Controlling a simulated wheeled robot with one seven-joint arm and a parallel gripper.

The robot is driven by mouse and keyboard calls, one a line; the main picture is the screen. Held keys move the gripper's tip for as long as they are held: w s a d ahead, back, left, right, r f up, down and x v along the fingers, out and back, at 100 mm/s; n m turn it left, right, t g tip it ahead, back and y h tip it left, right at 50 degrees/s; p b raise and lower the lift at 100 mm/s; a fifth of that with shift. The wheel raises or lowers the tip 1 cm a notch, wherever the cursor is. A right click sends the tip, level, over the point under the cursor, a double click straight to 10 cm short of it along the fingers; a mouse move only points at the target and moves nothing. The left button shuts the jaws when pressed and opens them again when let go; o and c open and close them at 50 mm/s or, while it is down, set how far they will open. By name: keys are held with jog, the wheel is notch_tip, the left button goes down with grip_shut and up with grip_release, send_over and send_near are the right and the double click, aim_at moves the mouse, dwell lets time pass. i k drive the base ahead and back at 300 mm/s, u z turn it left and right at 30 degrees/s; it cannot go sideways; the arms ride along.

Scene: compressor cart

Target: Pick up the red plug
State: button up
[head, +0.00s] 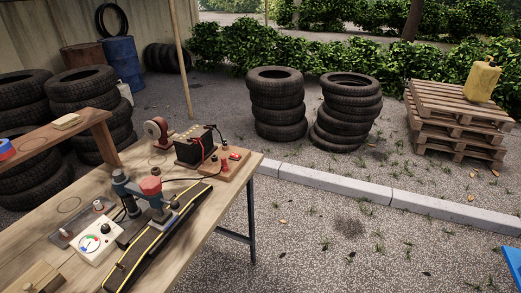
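A small red piece (234,156), which looks like the red plug, sits at the right end of a small wooden board (228,170) on the workbench. Another small red part (224,144) stands just behind it, and a reddish post (214,160) stands to its left. The pieces are too small to tell their exact shapes. A black battery-like box (195,145) stands on the left of the same board, with red and black leads beside it. My gripper is not in view.
On the workbench (75,190), a blue-grey device with a red cap (151,187) stands by a black strip with yellow edges (158,240). A white gauge box (97,243) is left of it. A raised wooden shelf (50,140) is at left. Tyre stacks (276,103) stand beyond on open gravel.

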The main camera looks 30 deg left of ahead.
aim_at(224, 164)
jog(key=u, duration=0.3)
jog(key=i, duration=1)
jog(key=u, duration=0.9)
jog(key=i, duration=0.4)
jog(key=u, duration=0.35)
